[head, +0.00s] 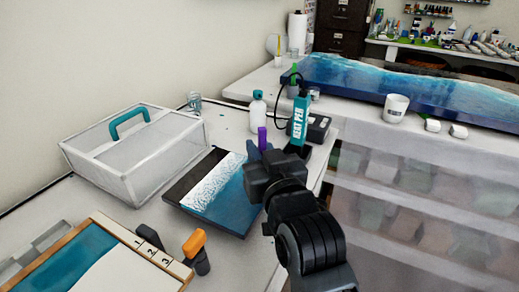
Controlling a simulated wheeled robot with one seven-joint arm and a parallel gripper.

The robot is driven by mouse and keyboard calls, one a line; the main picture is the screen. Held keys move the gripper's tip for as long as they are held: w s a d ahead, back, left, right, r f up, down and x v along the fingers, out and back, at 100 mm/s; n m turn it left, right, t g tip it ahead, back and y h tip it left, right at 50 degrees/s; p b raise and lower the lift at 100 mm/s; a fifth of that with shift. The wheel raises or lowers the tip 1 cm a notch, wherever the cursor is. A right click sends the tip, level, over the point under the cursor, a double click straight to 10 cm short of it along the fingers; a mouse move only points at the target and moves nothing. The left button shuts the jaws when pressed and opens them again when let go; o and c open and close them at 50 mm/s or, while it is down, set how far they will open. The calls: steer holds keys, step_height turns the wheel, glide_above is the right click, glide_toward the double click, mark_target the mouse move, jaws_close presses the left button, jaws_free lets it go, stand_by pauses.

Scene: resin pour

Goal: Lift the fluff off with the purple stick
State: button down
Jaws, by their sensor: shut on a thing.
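My gripper (262,153) is shut on the purple stick (262,136), whose upper part shows upright above the fingers. The stick's lower end is hidden behind the gripper. The gripper is over or beside the back right part of a dark panel (234,220) with a white textured band and blue resin; I cannot tell its height above it. I cannot make out any fluff on the panel at this size, and my arm hides part of its right side.
A clear box with a teal handle (128,122) stands left of the panel. A white bottle (257,110) and a teal heat pen (299,122) stand behind the gripper. An orange-topped tool (194,243) and a framed blue-and-white piece (75,262) are at front left.

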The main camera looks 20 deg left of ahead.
mark_target(263, 133)
steer(key=shift+f+b, duration=0.3)
steer(key=shift+f, duration=0.15)
stand_by(0.7)
steer(key=shift+r+p, duration=2.4)
steer(key=shift+r, duration=0.65)
